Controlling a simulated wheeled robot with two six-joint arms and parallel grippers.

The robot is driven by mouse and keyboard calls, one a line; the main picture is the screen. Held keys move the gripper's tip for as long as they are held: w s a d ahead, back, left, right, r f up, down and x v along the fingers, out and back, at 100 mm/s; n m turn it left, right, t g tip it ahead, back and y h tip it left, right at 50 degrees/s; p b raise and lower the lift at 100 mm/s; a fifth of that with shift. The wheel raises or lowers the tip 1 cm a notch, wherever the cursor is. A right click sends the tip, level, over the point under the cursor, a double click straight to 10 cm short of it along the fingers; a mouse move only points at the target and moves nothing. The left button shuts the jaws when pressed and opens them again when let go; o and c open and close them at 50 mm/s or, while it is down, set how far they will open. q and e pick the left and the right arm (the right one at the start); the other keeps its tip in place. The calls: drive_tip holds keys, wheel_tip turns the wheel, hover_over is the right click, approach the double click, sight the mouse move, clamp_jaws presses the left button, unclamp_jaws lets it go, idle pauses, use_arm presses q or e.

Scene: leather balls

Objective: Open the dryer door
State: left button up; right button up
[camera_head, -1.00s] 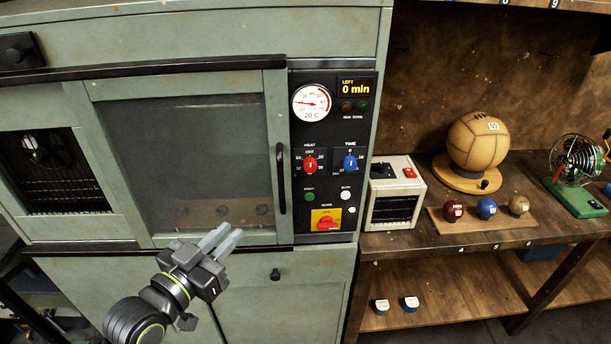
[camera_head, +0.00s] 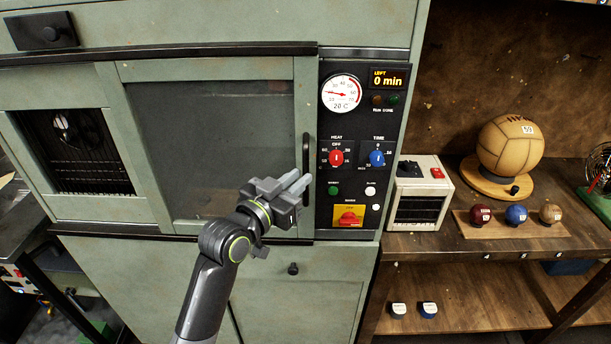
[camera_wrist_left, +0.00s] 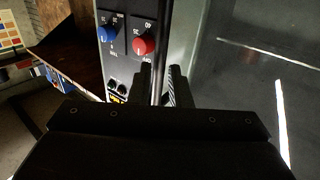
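The dryer door (camera_head: 212,68) is a pale green framed panel with a dark window, shut flush in the dryer front. Its black vertical handle (camera_head: 306,160) is on the door's right edge, beside the control panel. My left gripper (camera_head: 299,184) is at the lower part of the handle, pointing at it. In the left wrist view the handle (camera_wrist_left: 160,45) runs up between the two dark fingers of my left gripper (camera_wrist_left: 161,82). A gap shows between the fingers, and they do not look clamped on the bar. My right gripper is in neither view.
The control panel (camera_head: 358,120) with red and blue knobs is just right of the handle. A wooden workbench (camera_head: 430,243) with a white box, a large leather ball and small coloured balls stands further right. A lower cabinet with a knob (camera_head: 293,268) is below the door.

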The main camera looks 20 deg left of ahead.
sight(306, 201)
use_arm(q)
drive_tip(key=shift+b+x, duration=0.3)
drive_tip(key=shift+x, duration=1.4)
clamp_jaws()
